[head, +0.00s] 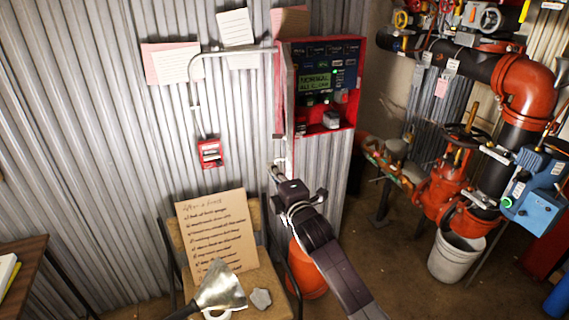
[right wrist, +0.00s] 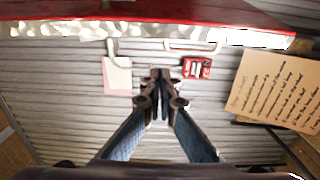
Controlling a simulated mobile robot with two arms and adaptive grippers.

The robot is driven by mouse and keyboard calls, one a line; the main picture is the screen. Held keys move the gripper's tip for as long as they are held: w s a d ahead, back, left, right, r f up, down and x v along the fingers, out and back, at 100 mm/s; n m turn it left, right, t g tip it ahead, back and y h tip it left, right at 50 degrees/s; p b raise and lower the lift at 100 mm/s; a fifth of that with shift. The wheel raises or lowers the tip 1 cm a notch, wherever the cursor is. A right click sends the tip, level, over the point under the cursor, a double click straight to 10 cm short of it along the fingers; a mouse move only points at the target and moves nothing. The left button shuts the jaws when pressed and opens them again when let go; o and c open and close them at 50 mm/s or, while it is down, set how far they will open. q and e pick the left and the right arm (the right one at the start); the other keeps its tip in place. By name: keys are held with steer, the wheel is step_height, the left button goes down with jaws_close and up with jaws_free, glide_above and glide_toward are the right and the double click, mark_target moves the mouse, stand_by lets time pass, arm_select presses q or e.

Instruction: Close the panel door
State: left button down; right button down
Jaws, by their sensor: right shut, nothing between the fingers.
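The red panel box (head: 352,105) hangs on the corrugated wall in the head view, with its display and buttons uncovered. The panel door (head: 281,95) stands open at its left side, seen nearly edge-on. My right gripper (head: 277,174) is below the door and the box, apart from both, its fingers pointing up and left toward the wall. In the right wrist view its fingers (right wrist: 160,82) are together and empty. A red slab with a pale edge (right wrist: 150,22) crosses the top there; I cannot tell if it is door or box. My left gripper is not in view.
A red call point (head: 210,152) and conduit are on the wall left of the door. Red pipes and valves (head: 525,90) stand at right, above a white bucket (head: 456,257).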

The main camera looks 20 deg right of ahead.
steer(key=d+p, duration=0.2)
steer(key=d, duration=0.1)
steer(key=shift+w+d, duration=0.2)
steer(key=shift+d, duration=0.1)
stand_by(0.3)
